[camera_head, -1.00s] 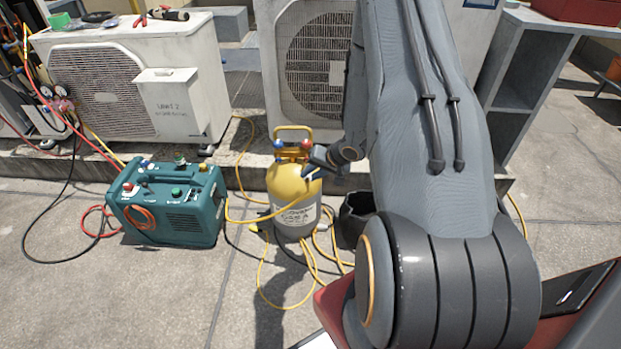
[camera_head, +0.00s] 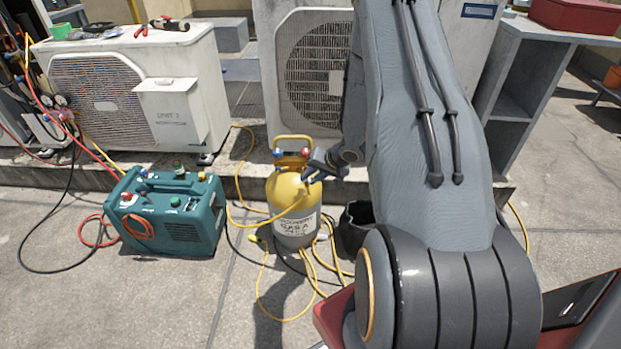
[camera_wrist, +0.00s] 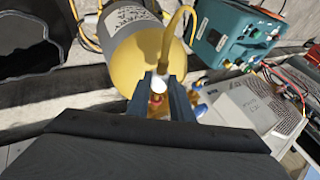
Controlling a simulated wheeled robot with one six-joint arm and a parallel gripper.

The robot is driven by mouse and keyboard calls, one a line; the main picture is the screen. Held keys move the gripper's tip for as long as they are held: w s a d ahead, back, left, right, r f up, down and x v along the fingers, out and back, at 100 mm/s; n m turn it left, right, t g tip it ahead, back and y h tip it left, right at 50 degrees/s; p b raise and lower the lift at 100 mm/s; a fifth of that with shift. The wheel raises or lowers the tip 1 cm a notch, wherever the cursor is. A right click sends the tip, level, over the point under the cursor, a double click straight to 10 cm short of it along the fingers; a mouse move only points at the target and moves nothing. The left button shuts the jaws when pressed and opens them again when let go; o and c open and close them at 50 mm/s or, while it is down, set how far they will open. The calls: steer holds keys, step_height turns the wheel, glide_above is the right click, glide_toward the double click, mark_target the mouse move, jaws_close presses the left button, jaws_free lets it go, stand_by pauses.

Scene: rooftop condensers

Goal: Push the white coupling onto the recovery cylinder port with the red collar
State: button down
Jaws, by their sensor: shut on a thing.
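The yellow recovery cylinder (camera_head: 294,190) stands upright on the ground with a yellow handle on top. Its red-collared port (camera_head: 305,152) and a blue-collared port (camera_head: 278,152) sit at the top; the wrist view also shows the red collar (camera_wrist: 155,102) and blue collar (camera_wrist: 199,110). My gripper (camera_head: 313,168) is at the cylinder's upper right side. In the wrist view my gripper (camera_wrist: 163,84) is shut on the white coupling (camera_wrist: 160,83), with the yellow hose (camera_wrist: 168,45) running from it. The coupling appears close to the red collar; I cannot tell whether they touch.
A teal recovery machine (camera_head: 172,212) stands left of the cylinder. Yellow hoses (camera_head: 262,290) lie looped on the ground around it. A dark open container (camera_head: 356,232) is close on the right. Condenser units (camera_head: 130,90) stand behind on a ledge.

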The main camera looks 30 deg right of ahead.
steer(key=shift+w+d+p, duration=0.3)
steer(key=shift+w+p, duration=0.1)
steer(key=shift+w, duration=0.2)
steer(key=shift+w+d+p, duration=0.3)
steer(key=shift+w+p, duration=0.05)
steer(key=shift+w, duration=0.2)
stand_by(1.6)
steer(key=c, duration=1.5)
jaws_free()
steer(key=shift+s, duration=0.1)
steer(key=shift+s+a+p, duration=0.5)
steer(key=shift+s+a, duration=0.1)
steer(key=shift+s, duration=0.5)
steer(key=shift+s+a+p, duration=0.5)
steer(key=shift+s+a, duration=0.1)
steer(key=shift+s, duration=0.45)
steer(key=shift+s+a+p, duration=0.5)
steer(key=shift+s+a, duration=0.1)
steer(key=shift+s, duration=0.5)
